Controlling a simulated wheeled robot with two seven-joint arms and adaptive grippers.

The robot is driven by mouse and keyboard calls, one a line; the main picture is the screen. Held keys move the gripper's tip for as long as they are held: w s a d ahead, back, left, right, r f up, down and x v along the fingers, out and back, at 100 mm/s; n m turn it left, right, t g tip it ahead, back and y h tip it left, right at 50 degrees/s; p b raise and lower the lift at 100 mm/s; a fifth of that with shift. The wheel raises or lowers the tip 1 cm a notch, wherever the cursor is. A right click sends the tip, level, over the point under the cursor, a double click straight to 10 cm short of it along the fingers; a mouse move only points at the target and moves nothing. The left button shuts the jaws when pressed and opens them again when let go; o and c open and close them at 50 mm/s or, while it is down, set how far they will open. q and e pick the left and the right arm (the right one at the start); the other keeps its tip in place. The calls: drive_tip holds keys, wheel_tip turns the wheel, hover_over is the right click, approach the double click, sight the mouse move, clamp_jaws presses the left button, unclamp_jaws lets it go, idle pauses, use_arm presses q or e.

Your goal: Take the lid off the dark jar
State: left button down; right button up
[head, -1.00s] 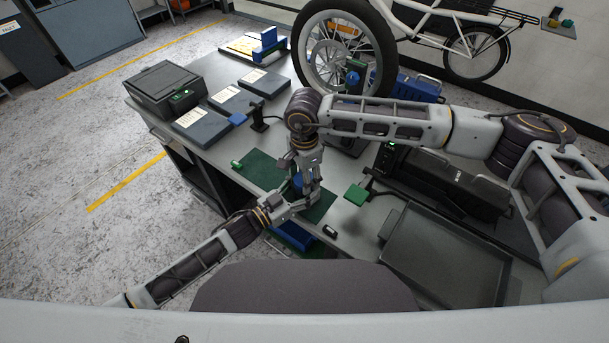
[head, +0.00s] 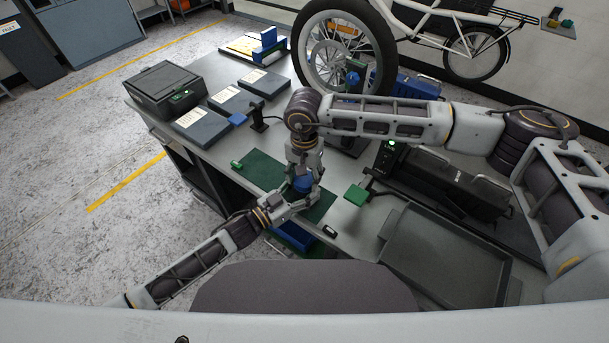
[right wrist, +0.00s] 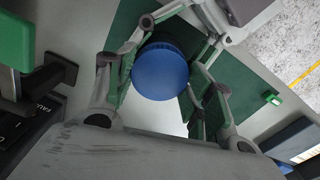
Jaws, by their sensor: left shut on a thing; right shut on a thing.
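A round blue lid (head: 303,184) sits above the green mat, and in the right wrist view it (right wrist: 160,72) lies between my right fingers. My right gripper (head: 304,180) reaches down from above and is shut on the lid. My left gripper (head: 297,200) comes in low from the front left and is shut on the jar under the lid. The jar body is almost wholly hidden by the lid and the fingers. I cannot tell whether lid and jar are apart.
The green mat (head: 262,170) lies under both grippers. A blue bin (head: 293,237) is at the bench's front edge. A grey tray (head: 440,258) lies to the right. A green block on a stand (head: 356,195) is close by. Dark boxes (head: 203,124) stand behind left.

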sight(305, 178)
drive_tip(key=shift+r, duration=1.25)
idle(0.9)
drive_tip(key=shift+r, duration=1.85)
use_arm(q)
drive_tip(key=shift+c, duration=2)
unclamp_jaws()
drive_tip(key=v, duration=1.2)
